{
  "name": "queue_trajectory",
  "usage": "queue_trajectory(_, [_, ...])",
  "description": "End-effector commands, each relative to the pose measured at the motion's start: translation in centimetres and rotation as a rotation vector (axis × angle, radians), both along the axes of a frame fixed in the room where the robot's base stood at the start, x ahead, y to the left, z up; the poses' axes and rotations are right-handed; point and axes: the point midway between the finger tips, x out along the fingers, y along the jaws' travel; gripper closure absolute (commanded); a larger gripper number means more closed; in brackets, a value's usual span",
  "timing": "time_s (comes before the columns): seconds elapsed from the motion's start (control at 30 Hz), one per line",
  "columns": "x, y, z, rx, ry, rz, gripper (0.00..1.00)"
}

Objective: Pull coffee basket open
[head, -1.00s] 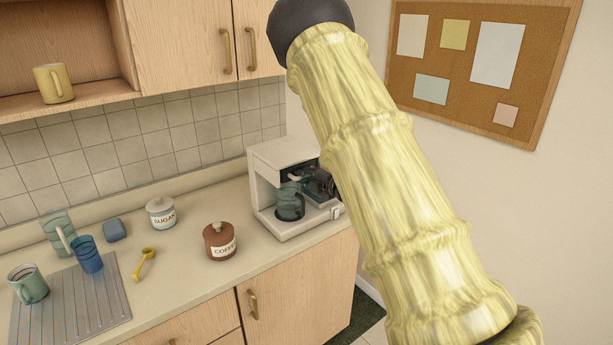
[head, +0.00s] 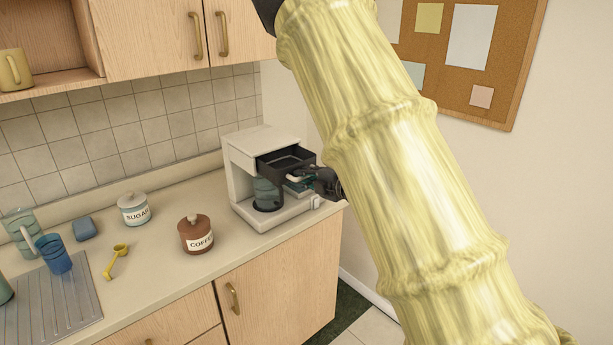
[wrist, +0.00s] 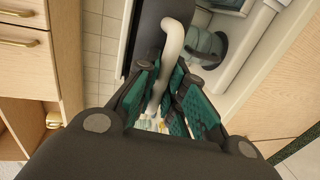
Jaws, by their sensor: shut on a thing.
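The white coffee maker (head: 243,161) stands at the right end of the counter. Its black coffee basket (head: 285,159) sticks out of the front like an open drawer, above the glass carafe (head: 266,192). My gripper (head: 303,182) is at the front of the basket, shut on its pale curved handle. In the wrist view, the green-padded fingers of my gripper (wrist: 170,78) close around the handle (wrist: 172,42), with the dark basket (wrist: 149,22) beyond. My forearm covers the right of the head view.
A brown coffee canister (head: 196,235), a sugar jar (head: 133,209), a yellow scoop (head: 115,262) and a blue sponge (head: 84,228) sit on the counter (head: 165,272). Cups stand by the drainer (head: 60,305) at left. Upper cabinets hang above; a corkboard (head: 513,60) is on the right wall.

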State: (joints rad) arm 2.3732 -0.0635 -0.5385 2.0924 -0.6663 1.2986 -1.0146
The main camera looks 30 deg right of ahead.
Motion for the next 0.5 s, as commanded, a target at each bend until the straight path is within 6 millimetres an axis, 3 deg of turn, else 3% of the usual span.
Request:
queue_trajectory(0.1, [0.05,-0.03,0.16,0.0,-0.002,0.0,1.0])
queue_trajectory(0.13, [0.05,-0.03,0.16,0.0,-0.002,0.0,0.87])
queue_trajectory(0.27, [0.05,-0.04,0.13,0.0,-0.002,0.0,0.66])
queue_trajectory(0.5, [0.01,-0.06,0.05,0.0,-0.001,0.0,0.66])
